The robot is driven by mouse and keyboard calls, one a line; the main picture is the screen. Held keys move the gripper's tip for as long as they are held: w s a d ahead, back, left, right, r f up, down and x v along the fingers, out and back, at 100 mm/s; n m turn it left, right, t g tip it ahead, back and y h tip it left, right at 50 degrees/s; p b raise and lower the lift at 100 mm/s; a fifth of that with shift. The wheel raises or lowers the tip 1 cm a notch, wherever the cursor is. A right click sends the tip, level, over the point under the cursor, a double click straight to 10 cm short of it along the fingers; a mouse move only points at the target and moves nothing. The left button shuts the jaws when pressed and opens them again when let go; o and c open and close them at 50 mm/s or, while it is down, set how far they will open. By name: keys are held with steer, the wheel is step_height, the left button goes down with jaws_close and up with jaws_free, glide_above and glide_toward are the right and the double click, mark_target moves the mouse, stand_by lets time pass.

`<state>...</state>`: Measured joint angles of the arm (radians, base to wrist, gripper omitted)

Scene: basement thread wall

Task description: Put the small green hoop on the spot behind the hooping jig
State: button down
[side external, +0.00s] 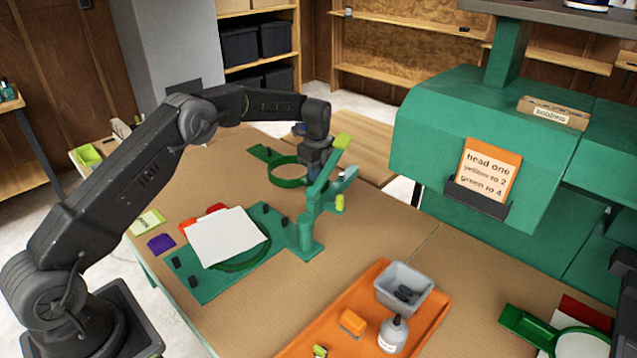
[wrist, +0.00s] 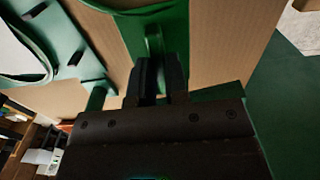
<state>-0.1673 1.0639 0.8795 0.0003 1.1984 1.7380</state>
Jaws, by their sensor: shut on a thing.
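The small green hoop (side external: 287,183) is a thin ring with flat arms, in the side view beyond the hooping jig. My gripper (side external: 314,168) is shut on its right-hand arm, partly hidden behind the jig's raised green lever. In the wrist view the fingers (wrist: 160,75) close on a green upright piece of the hoop (wrist: 155,28); most of the ring is out of frame. The hooping jig (side external: 208,288) is a green plate with black pegs, a white cloth and a larger hoop on it. I cannot tell whether the small hoop touches the table.
The jig's green post (side external: 306,236) and lever stand close to my gripper. An orange tray (side external: 436,318) with a grey bin and bottle lies in front. The green machine (side external: 440,125) stands at the right. Bare tabletop (side external: 228,168) lies left of the hoop.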

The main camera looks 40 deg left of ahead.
steer(key=shift+w, duration=0.2)
steer(key=shift+f, duration=1.75)
steer(key=c, duration=1.1)
jaws_free()
steer(key=shift+f, duration=0.15)
